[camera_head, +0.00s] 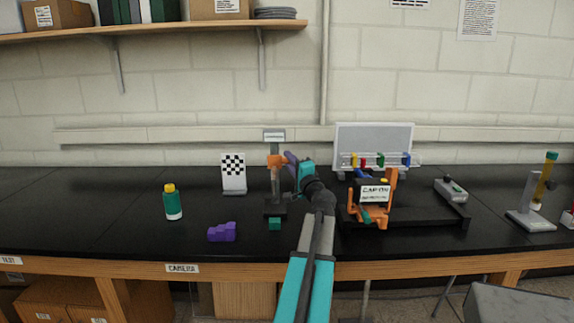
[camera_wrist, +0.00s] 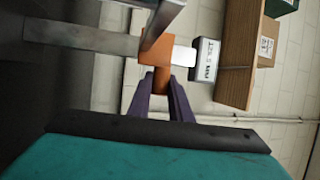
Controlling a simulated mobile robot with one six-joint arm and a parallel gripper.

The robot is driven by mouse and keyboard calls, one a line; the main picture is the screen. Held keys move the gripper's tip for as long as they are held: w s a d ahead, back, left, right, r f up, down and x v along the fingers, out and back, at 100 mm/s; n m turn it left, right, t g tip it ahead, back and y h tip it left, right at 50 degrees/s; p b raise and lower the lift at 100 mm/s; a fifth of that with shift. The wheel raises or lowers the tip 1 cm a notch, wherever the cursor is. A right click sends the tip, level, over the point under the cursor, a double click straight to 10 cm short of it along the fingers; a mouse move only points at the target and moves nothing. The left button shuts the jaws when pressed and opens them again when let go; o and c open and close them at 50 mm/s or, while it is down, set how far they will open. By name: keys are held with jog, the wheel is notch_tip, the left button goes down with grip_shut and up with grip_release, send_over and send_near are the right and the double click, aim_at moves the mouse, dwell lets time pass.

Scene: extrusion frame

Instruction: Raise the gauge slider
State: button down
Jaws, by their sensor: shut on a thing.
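The gauge slider (camera_head: 276,161) is an orange block on an upright grey post (camera_head: 275,185), close below the small sign (camera_head: 274,136) at the post's top. The wrist view shows the orange slider (camera_wrist: 157,50) sideways, around the post (camera_wrist: 85,38), with a pale section between it and the sign (camera_wrist: 204,60). My gripper (camera_head: 287,159) reaches it from the right in the head view. In the wrist view its purple fingers (camera_wrist: 162,84) are shut on the slider's orange knob, partly covering it.
A checkered board (camera_head: 233,172), a green bottle (camera_head: 173,203) and a purple stepped block (camera_head: 222,232) stand left of the gauge. A small green block (camera_head: 275,224) lies before its base. An orange fixture (camera_head: 370,205) on a black platform stands right of my arm.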

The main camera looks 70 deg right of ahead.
jog(key=shift+a, duration=0.1)
jog(key=c, duration=1.6)
grip_release()
jog(key=shift+s, duration=0.1)
jog(key=shift+s, duration=0.1)
jog(key=b+v, duration=0.2)
jog(key=v, duration=1.1)
jog(key=shift+s+a+b, duration=0.2)
jog(key=shift+s+b, duration=0.05)
jog(key=shift+b, duration=0.1)
